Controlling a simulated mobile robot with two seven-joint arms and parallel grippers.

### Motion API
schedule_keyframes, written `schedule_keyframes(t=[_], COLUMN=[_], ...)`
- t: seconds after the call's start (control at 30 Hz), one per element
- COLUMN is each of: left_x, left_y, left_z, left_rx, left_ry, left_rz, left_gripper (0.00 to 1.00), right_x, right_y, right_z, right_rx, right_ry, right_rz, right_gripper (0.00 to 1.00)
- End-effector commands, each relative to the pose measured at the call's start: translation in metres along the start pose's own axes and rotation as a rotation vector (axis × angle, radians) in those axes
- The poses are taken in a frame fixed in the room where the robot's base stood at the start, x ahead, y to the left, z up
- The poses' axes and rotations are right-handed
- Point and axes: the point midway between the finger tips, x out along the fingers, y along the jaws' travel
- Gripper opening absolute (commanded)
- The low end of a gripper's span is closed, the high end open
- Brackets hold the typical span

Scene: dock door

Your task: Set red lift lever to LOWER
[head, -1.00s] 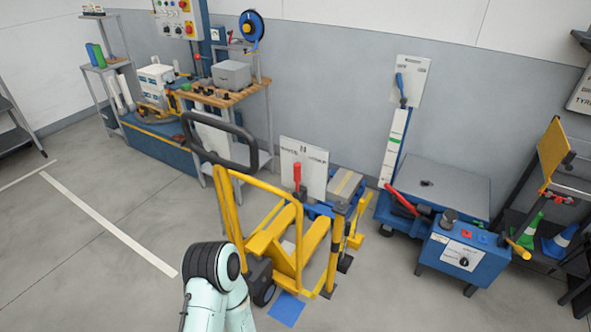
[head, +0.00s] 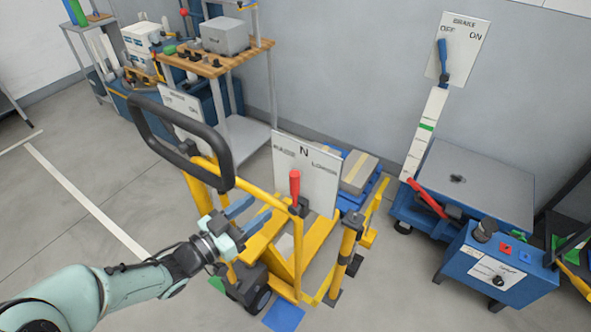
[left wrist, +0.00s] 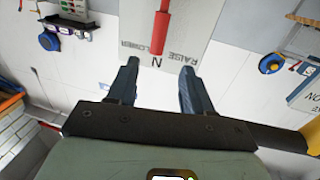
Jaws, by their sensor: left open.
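The red lift lever (head: 295,188) stands upright in front of a white sign (head: 318,178) on the yellow pallet truck (head: 262,245). The sign reads RAISE on the left, N in the middle and LOWER on the right; the lever points up toward N. In the left wrist view the red lever (left wrist: 161,35) hangs from the top, beyond the fingertips, with the sign (left wrist: 190,30) appearing upside down. My left gripper (head: 262,206) is open and empty, left of the lever and apart from it. My right gripper is not in view.
The truck's black handle loop (head: 180,150) stands left of the lever, near my left arm. A blue lift table (head: 480,185) and blue control box (head: 497,265) stand at right. A wooden-topped bench (head: 215,66) is behind. Floor at lower left is clear.

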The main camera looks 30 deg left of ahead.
Motion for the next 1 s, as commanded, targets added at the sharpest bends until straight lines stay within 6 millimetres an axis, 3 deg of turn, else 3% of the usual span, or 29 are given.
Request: schedule_keyframes(t=[0.17,0.6,0.8,1.0], left_x=[0.019,0.108,0.128,0.133], left_y=[0.001,0.002,0.001,0.0], left_z=[-0.001,0.0,0.0,-0.001], left_rx=[0.001,0.0,0.0,0.001], left_ry=[0.002,0.001,0.0,0.0], left_rz=[0.006,0.005,0.002,0.0], left_gripper=[0.51,0.51,0.51,0.51], right_x=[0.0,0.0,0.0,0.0], right_y=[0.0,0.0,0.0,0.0], right_z=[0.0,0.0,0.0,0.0], right_rx=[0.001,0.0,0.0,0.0], right_ry=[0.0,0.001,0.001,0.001], right_rz=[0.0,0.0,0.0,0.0], right_gripper=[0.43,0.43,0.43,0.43])
